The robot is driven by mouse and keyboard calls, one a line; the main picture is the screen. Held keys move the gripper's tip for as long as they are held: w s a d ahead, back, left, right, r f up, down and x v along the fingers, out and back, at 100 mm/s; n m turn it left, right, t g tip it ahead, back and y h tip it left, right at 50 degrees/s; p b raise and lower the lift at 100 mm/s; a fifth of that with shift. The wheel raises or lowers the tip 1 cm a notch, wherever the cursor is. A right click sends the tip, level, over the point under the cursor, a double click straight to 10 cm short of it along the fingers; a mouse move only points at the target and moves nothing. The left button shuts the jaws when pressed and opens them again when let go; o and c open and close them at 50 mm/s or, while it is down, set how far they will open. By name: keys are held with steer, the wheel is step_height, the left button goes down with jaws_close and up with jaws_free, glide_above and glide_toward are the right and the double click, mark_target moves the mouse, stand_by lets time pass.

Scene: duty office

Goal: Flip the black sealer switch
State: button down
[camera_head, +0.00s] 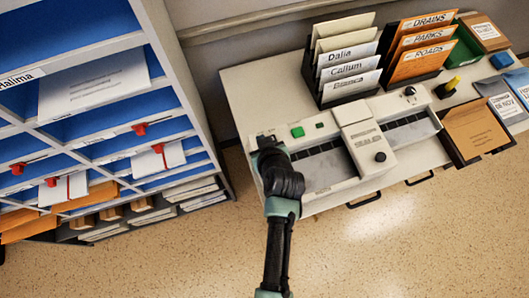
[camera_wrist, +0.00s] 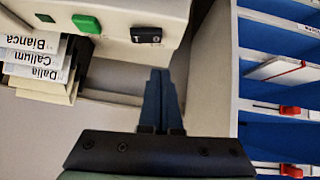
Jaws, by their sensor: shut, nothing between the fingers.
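The black sealer switch (camera_wrist: 146,35) is a small black rocker on the cream face of the sealer (camera_wrist: 118,8), beside a green button (camera_wrist: 86,24), in the wrist view. The sealer (camera_head: 345,185) also shows on the counter in the head view, with the green button (camera_head: 297,131) right of my gripper (camera_head: 269,152). In the head view I cannot tell the switch from the dark gripper over that corner. My gripper (camera_wrist: 160,72) is shut and empty in the wrist view. Its fingertips appear just below the switch, with a gap in the picture; contact is not visible.
A blue-lined pigeonhole rack (camera_head: 165,40) with red-tagged slots stands at the left. Name-labelled folders (camera_head: 350,68) and orange folders (camera_head: 420,50) stand behind the sealer. Envelopes and a brown box (camera_head: 475,130) lie at the right. The speckled floor (camera_head: 400,245) in front is clear.

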steer(key=a+v, duration=0.1)
steer(key=v, duration=0.7)
steer(key=shift+s+d+r+b, duration=0.15)
steer(key=shift+s+r+b, duration=0.05)
steer(key=shift+s+b, duration=0.2)
